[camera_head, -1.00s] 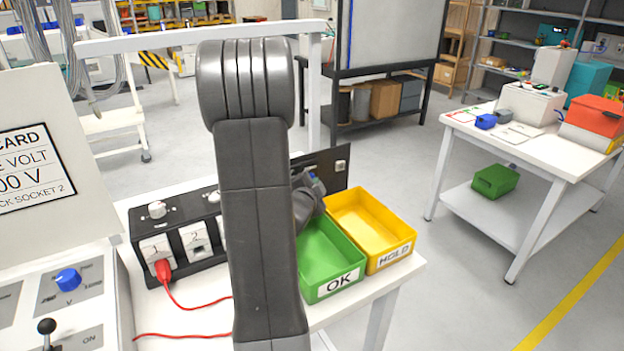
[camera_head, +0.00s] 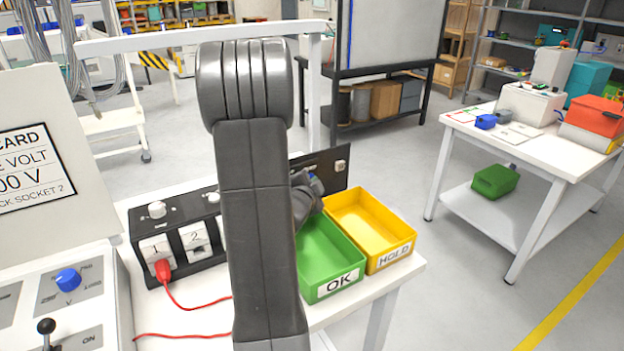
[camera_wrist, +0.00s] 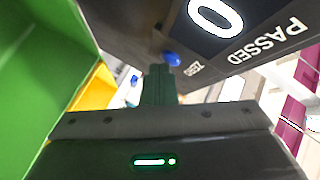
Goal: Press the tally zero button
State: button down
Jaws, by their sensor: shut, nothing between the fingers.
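The zero button is a small blue knob (camera_wrist: 172,59) on the dark tally panel (camera_wrist: 135,20), beside the word ZERO, in the wrist view. The panel has a lit display (camera_wrist: 216,14) showing 0 and the word PASSED. My gripper (camera_wrist: 158,72) is shut and empty, its fingertips right beside the blue button in the picture. I cannot tell if they touch it. In the head view the dark panel (camera_head: 336,170) stands behind the bins, and my arm hides most of the gripper and the button.
The green OK bin (camera_head: 325,284) and yellow HOLD bin (camera_head: 392,257) stand close in front of the panel. A black socket box (camera_head: 185,225) with a red plug (camera_head: 163,269) and red lead is to the left. A side table (camera_head: 460,125) is at right, across clear floor.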

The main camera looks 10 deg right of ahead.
jog(key=shift+s, duration=0.1)
jog(key=shift+s+d+b, duration=0.25)
jog(key=shift+s+b, duration=0.35)
jog(key=shift+s, duration=0.05)
jog(key=s+b, duration=0.1)
jog(key=s+d+b, duration=0.1)
jog(key=s, duration=0.1)
jog(key=s+b, duration=0.1)
jog(key=shift+s+d, duration=0.35)
jog(key=shift+w, duration=0.1)
dwell(0.5)
jog(key=p, duration=0.1)
jog(key=w+p, duration=0.1)
jog(key=p, duration=0.2)
jog(key=shift+w+a+r, duration=0.25)
jog(key=shift+w+a, duration=0.05)
